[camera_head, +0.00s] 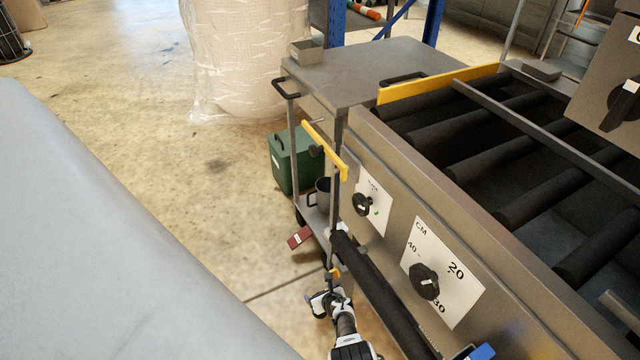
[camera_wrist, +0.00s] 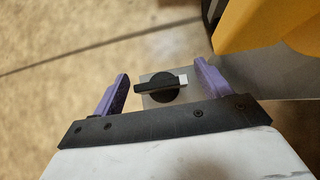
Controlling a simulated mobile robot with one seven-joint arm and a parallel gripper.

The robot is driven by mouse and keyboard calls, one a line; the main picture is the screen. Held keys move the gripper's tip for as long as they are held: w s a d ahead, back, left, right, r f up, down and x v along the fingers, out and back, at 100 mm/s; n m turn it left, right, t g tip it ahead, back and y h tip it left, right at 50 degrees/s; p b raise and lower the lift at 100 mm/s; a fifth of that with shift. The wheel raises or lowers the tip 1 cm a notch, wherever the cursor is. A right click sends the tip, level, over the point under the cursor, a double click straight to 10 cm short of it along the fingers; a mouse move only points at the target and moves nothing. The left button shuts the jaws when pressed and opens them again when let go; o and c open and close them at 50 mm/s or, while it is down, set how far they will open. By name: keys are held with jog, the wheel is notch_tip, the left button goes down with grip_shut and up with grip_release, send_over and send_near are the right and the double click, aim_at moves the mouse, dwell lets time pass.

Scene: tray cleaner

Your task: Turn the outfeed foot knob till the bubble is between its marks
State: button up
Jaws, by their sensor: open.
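In the wrist view a round black knob (camera_wrist: 158,96) with a bar handle and a white pointer end sits on a small grey plate (camera_wrist: 148,78). The bar lies nearly level in the picture, white end to the right. I cannot confirm from its look that it is the outfeed foot knob. My gripper (camera_wrist: 162,72) is open, its purple fingers on either side of the knob, with gaps to both. In the head view my gripper (camera_head: 330,300) is low beside the machine's near side. I cannot make out a bubble or its marks in either view.
The machine's grey side panel (camera_head: 390,165) carries a small dial knob (camera_head: 362,204) and a larger CM dial knob (camera_head: 424,281). A black roller (camera_head: 378,290) runs along it near my arm. A cart (camera_head: 375,60) stands behind, with a green box (camera_head: 284,160). Open floor lies left.

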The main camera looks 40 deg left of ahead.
jog(key=c, duration=1)
jog(key=shift+m, duration=0.3)
